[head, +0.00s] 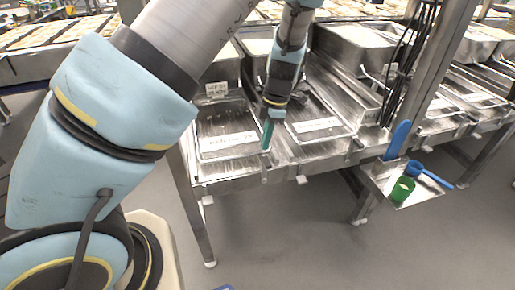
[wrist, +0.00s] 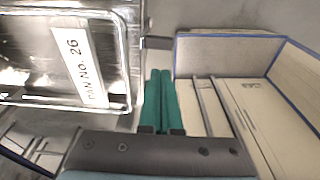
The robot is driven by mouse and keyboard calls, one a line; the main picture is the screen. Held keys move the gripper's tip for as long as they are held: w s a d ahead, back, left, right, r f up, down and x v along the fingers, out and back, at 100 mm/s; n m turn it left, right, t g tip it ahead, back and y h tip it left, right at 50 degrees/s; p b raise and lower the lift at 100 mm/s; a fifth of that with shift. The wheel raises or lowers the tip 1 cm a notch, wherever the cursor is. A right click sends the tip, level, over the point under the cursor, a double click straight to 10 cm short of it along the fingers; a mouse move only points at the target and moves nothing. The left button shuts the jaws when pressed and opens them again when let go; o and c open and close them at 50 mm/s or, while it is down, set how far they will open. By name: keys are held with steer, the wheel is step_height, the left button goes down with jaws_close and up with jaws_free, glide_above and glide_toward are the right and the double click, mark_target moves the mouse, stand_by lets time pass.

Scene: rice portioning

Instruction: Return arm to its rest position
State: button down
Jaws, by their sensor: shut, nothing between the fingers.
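My gripper (head: 267,134) hangs downward at the front edge of the steel table in the head view, in front of the gap between two clear trays. In the wrist view my gripper (wrist: 160,75) shows as two green fingers lying together, with nothing between them. A clear tray labelled PAN NO. 26 (wrist: 122,50) lies to the left of the fingers in the wrist view, apart from them. My arm reaches across the left and upper part of the head view.
The steel table (head: 240,177) holds a left tray (head: 203,146) and a right tray (head: 345,127) with white labels. A small side shelf (head: 405,202) carries a green cup (head: 402,189), a blue scoop (head: 414,168) and a blue paddle (head: 398,140). The floor in front is clear.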

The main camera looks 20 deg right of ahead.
steer(key=shift+r, duration=0.2)
steer(key=w+a+r+m+h, duration=0.15)
steer(key=a+r+m, duration=0.25)
steer(key=a, duration=0.5)
steer(key=w+a+r+m+h, duration=0.15)
steer(key=a+r+m, duration=0.25)
steer(key=a, duration=0.5)
steer(key=s+a+r+m, duration=0.2)
steer(key=a+m, duration=0.2)
steer(key=a, duration=0.3)
steer(key=s+a+r+m+t, duration=0.1)
steer(key=s+a+r+m, duration=0.1)
steer(key=a+m, duration=0.3)
steer(key=shift+a+r+m+y, duration=0.35)
steer(key=shift+a+r, duration=0.45)
steer(key=shift+a, duration=0.45)
